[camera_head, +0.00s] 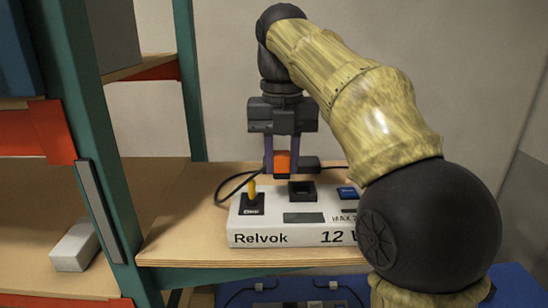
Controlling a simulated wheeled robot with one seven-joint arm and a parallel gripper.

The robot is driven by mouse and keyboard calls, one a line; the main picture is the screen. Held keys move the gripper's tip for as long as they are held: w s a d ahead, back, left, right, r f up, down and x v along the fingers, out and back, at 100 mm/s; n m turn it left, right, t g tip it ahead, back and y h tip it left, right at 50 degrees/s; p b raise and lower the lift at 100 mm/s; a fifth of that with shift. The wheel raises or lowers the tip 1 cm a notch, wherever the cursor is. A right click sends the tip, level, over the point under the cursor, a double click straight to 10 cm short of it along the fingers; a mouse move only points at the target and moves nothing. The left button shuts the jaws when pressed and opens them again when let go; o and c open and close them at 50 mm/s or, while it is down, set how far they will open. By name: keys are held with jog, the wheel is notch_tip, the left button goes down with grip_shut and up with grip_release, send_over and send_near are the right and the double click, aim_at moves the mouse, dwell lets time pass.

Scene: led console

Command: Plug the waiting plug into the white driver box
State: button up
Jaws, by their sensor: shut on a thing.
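The white driver box (278,232), marked "Relvok" and "12 V", sits on the wooden shelf. On its top are a black square socket (302,191), a yellow lever (253,189) on a dark base, a dark display strip (304,217) and a blue button (347,192). My gripper (282,160) points down above and behind the box, shut on an orange plug (283,165). The plug appears slightly left of the socket and apart from it. Its underside is hard to make out. My arm hides the box's right end.
A black cable (224,188) loops at the box's left, behind the lever. A small dark block (307,163) shows right of the plug. A green post (88,130) stands left. A white block (75,247) lies on the left shelf. Blue surface with cables (240,298) is below.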

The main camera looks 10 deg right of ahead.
jog(key=shift+w+d+p, duration=0.2)
jog(key=shift+d, duration=0.85)
jog(key=shift+w+d+p, duration=0.15)
jog(key=shift+w+d, duration=0.05)
jog(key=shift+d, duration=0.85)
jog(key=shift+w, duration=0.1)
jog(key=shift+s+r, duration=0.1)
jog(key=shift+s, duration=0.25)
jog(key=shift+w+p, duration=0.2)
jog(key=shift+p, duration=0.4)
jog(key=shift+f+b, duration=0.9)
jog(key=shift+f, duration=1.25)
dwell(2.7)
